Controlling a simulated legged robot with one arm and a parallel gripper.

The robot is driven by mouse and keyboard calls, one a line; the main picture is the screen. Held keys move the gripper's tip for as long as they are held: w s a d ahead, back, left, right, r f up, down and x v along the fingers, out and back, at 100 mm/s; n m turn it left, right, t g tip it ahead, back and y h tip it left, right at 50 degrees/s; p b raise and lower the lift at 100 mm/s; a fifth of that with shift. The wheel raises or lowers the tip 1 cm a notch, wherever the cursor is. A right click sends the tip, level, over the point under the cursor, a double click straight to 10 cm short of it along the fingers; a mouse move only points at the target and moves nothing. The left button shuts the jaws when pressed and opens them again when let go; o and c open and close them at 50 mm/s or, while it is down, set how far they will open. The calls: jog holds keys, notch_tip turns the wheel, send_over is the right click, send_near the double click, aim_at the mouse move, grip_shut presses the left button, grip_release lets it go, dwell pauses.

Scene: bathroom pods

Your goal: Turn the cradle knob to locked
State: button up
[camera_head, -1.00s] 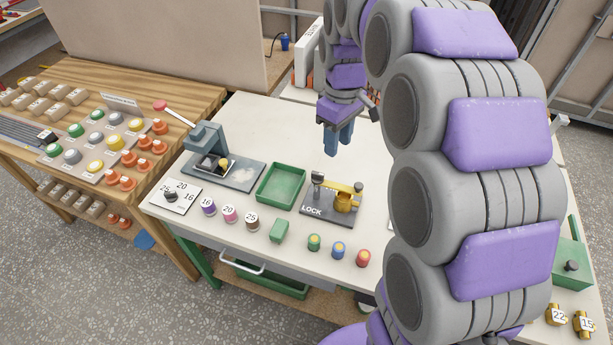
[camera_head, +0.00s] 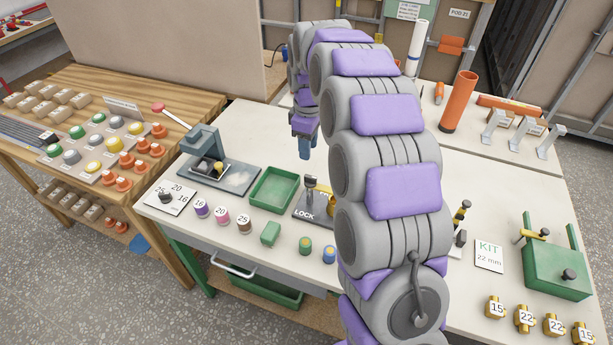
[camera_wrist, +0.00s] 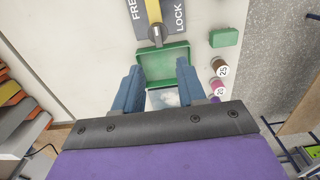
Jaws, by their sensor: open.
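The cradle (camera_head: 301,206) is a dark grey plate on the white bench, marked LOCK, with a brass part on it; my arm hides its right side. Its small grey-topped knob (camera_head: 311,182) stands near the plate's back. In the wrist view the plate (camera_wrist: 177,32) reads FREE on the left and LOCK on the right. A yellow bar with a grey end (camera_wrist: 156,32) lies between the words; I cannot tell its setting. My gripper (camera_head: 305,150) hangs behind the cradle in the head view. Its blue fingers (camera_wrist: 158,72) are apart and empty, over the green tray's side.
A green tray (camera_head: 252,203) sits left of the cradle, with a grey press (camera_head: 205,150) beyond it. Numbered spools (camera_head: 222,218), a green block (camera_head: 270,233) and coloured caps (camera_head: 305,246) line the front. An orange tube (camera_head: 459,102) stands at the back right.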

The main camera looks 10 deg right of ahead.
jog(key=b, duration=0.1)
send_over(310, 176)
jog(key=d, duration=0.1)
notch_tip(310, 176, down, 6)
jog(key=shift+s+r, duration=0.1)
jog(key=shift+r, duration=0.05)
jog(key=f, duration=0.2)
jog(key=a+f+b, duration=0.1)
jog(key=f, duration=0.1)
jog(key=shift+a+f, duration=0.35)
jog(key=shift+f, duration=0.1)
jog(key=shift+d+f, duration=0.1)
jog(key=shift+d, duration=0.6)
jog(key=shift+c, duration=1.4)
jog(key=shift+a, duration=0.4)
jog(key=c, duration=0.3)
jog(key=shift+c, duration=0.8)
grip_shut()
